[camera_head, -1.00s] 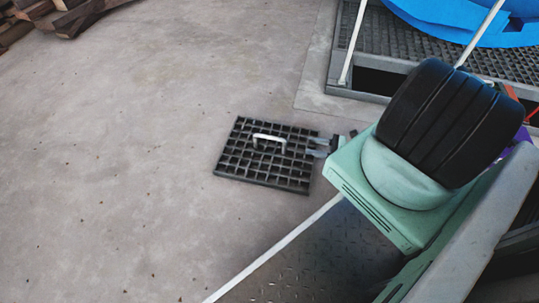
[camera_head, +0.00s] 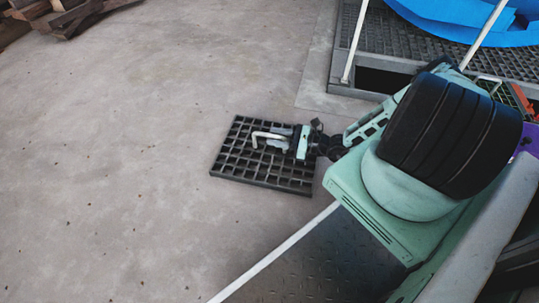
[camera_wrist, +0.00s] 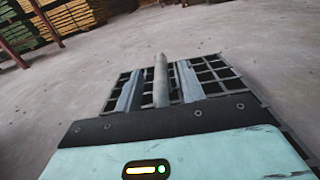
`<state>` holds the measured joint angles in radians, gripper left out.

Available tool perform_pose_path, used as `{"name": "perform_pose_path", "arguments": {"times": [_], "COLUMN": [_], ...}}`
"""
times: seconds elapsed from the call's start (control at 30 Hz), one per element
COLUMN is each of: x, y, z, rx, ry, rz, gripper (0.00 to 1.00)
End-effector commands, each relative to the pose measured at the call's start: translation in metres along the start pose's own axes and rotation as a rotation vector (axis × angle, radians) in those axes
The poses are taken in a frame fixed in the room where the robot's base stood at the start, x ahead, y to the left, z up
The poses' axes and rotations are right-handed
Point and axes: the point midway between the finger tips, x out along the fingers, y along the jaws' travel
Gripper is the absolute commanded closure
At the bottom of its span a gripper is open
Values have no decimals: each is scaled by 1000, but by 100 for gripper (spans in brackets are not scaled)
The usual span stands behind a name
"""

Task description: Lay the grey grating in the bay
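The grey grating (camera_head: 262,172) lies flat on the concrete floor in the middle of the head view, with a pale bar handle (camera_head: 264,135) on top. It also shows in the wrist view (camera_wrist: 222,84). My gripper (camera_head: 280,138) is over the right part of the grating at the handle. In the wrist view my two fingers (camera_wrist: 160,86) stand apart on either side of the handle (camera_wrist: 160,72), with visible gaps. A dark opening, seemingly the bay (camera_head: 378,80), shows in the raised grated platform at upper right, partly hidden by my arm.
The grated platform (camera_head: 425,50) has pale posts (camera_head: 355,42) and a blue object (camera_head: 470,18) above it. Timber (camera_head: 62,18) lies at the far upper left. Stacked timber (camera_wrist: 70,15) and red posts show at the back of the wrist view. The floor left of the grating is clear.

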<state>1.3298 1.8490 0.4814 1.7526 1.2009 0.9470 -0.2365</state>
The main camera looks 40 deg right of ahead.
Motion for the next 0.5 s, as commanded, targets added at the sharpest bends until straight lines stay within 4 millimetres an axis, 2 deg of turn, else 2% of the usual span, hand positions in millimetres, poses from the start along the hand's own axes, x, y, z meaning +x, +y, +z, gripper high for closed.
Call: {"name": "perform_pose_path", "arguments": {"times": [0.27, 0.3, 0.4, 0.43, 0.5], "x": [5, 5, 5, 5, 4], "y": [-1, -1, 0, 0, 0], "z": [1, 1, 1, 1, 0], "rx": [0, 0, 0, 0, 0], "ry": [1, 1, 1, 1, 1], "rz": [-1, -1, -1, -1, -1], "gripper": [61, 66, 94, 100, 100]}}
